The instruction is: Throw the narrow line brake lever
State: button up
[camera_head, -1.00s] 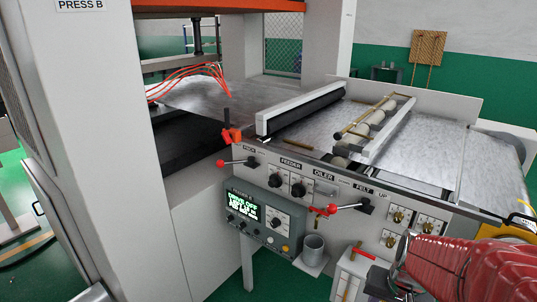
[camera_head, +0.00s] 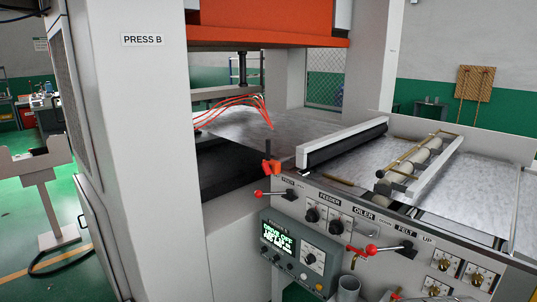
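No label naming the narrow line brake is readable, so I cannot tell which lever it is. On the feeder's front panel, a black lever with a red knob (camera_head: 259,193) lies sideways at the left. A second red-knobbed lever (camera_head: 371,249) lies sideways beside the word FELT, with another red end just left of it. My gripper is not in view.
A grey control box (camera_head: 292,255) with a green display reading DRIVE OFF hangs below the panel. A grey cup (camera_head: 348,288) sits beside it. The tall PRESS B column (camera_head: 155,120) stands at the left. A grey stand (camera_head: 45,180) is further left, with green floor between.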

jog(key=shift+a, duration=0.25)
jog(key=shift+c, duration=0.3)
